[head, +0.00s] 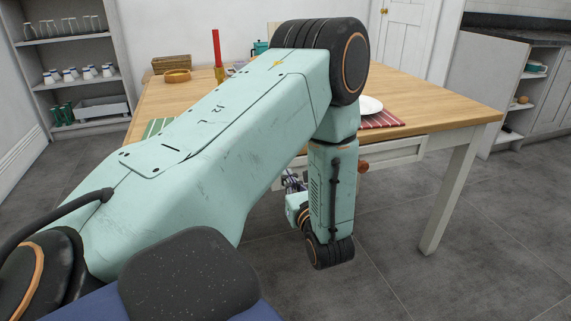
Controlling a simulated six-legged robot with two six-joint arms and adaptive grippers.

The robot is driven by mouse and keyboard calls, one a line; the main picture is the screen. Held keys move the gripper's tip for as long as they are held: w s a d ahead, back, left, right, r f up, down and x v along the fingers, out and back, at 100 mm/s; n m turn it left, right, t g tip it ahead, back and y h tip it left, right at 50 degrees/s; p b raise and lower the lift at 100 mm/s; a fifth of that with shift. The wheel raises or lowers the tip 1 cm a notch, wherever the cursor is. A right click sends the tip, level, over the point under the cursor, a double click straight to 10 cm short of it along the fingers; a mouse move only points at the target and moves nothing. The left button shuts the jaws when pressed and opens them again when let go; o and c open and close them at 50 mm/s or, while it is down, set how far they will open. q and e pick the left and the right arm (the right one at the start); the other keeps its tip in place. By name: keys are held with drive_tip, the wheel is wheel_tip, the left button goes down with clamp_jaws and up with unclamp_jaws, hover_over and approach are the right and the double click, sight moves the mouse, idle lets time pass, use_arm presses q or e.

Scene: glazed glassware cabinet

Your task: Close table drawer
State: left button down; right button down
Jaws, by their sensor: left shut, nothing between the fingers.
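The wooden table (445,105) has white legs and a white drawer (395,155) under its top edge. A brown wooden knob (363,167) shows just right of my forearm. Much of the drawer is hidden behind my left arm, and I cannot tell how far it stands out. My left gripper (289,182) is below the table's edge, left of the knob and mostly hidden behind my wrist links. It is shut and empty. I cannot tell whether it touches the drawer. My right gripper is not in view.
On the table are a white plate (368,105), a red striped mat (385,119), a red candle (216,48) and a wicker basket (171,64). A shelf (75,38) with glasses stands at the back left. The grey floor (480,230) right of the table is clear.

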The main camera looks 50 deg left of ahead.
sight(282, 166)
use_arm(q)
drive_tip(key=shift+b+x, duration=0.4)
drive_tip(key=shift+x, duration=0.95)
drive_tip(key=shift+w, duration=0.1)
drive_tip(key=p+x, duration=0.4)
drive_tip(key=shift+a, duration=0.2)
drive_tip(key=shift+w+r, duration=0.1)
drive_tip(key=shift+r, duration=0.05)
drive_tip(key=shift+a, duration=0.1)
